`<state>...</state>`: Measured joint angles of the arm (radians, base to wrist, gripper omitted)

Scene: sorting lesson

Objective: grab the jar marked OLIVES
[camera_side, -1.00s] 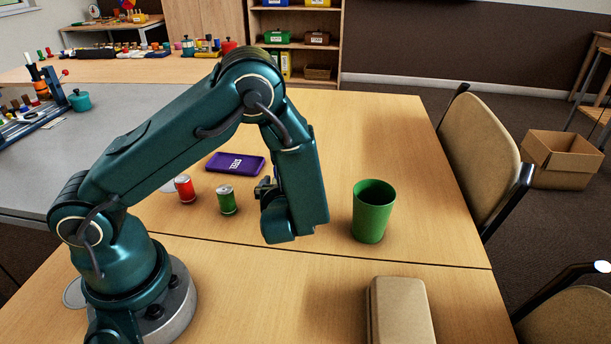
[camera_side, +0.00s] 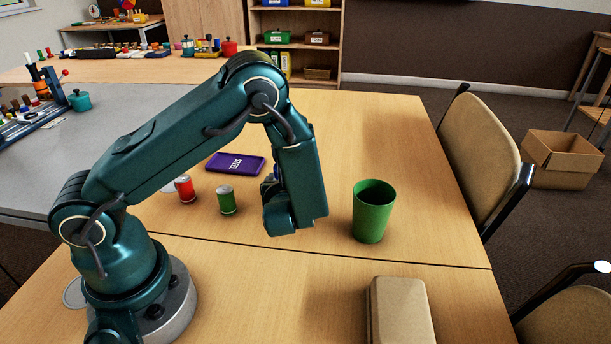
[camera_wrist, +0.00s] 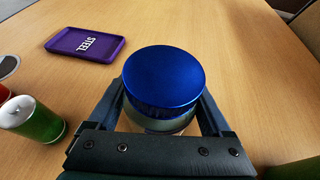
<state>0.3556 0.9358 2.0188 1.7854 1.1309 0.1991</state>
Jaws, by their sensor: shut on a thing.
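A jar with a wide blue lid (camera_wrist: 163,78) and a clear or pale body stands between the fingers of my gripper (camera_wrist: 163,104) in the wrist view. The fingers are closed against both its sides. No label shows on the part I see, so I cannot read OLIVES. In the side view my wrist hides nearly all of the jar; only a small bit of blue shows at its left edge. I cannot tell whether the jar touches the table.
A green can (camera_side: 227,200) and a red can (camera_side: 185,189) stand left of my gripper. A purple tray marked STEEL (camera_side: 222,168) lies behind them. A green cup (camera_side: 374,212) stands to the right, and a tan case (camera_side: 400,312) lies in front. The back right tabletop is clear.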

